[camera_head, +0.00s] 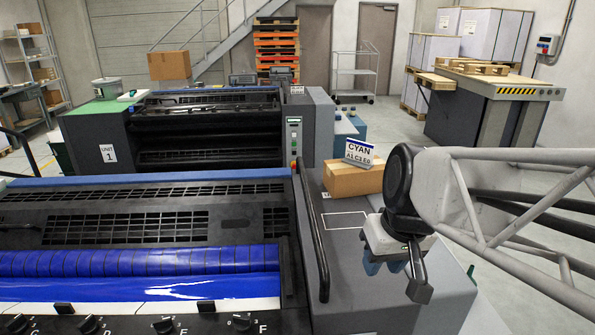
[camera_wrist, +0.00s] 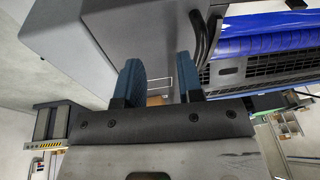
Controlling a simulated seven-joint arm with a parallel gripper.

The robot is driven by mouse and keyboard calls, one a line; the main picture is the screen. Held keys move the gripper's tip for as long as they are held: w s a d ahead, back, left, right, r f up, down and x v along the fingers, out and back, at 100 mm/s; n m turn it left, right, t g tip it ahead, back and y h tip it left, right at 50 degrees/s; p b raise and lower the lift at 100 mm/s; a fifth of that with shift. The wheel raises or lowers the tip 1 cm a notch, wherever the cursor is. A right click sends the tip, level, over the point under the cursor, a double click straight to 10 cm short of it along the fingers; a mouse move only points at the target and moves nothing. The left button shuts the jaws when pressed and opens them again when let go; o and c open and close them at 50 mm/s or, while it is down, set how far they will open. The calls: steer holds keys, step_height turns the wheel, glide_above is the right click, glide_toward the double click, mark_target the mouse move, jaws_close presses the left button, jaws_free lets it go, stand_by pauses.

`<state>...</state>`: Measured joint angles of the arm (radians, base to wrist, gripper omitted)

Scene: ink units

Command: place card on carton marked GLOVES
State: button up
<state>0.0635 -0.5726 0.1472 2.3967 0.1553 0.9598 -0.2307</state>
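A card (camera_head: 360,152) with "CYAN" on a blue band and "A1 C3 E0" below stands tilted on top of a brown carton (camera_head: 352,182). The carton sits on the grey side cover of the near machine; I cannot read GLOVES on it. In the wrist view a small part of the carton (camera_wrist: 155,101) shows, mostly hidden by my gripper's body. My gripper (camera_head: 384,267) is in front of and right of the carton, over the side cover, apart from the card. In the wrist view its blue fingers (camera_wrist: 158,82) are apart with nothing between them.
A white outlined rectangle (camera_head: 345,220) on the side cover in front of the carton is empty. A black handrail (camera_head: 312,235) rises left of it. Another brown carton (camera_head: 170,65) shows at the back left. A small sign (camera_head: 297,90) stands on the far unit.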

steer(key=s+f+m+h, duration=0.1)
steer(key=s+f, duration=0.1)
steer(key=s, duration=0.4)
steer(key=shift+d+f, duration=0.2)
steer(key=shift+f, duration=0.15)
stand_by(0.8)
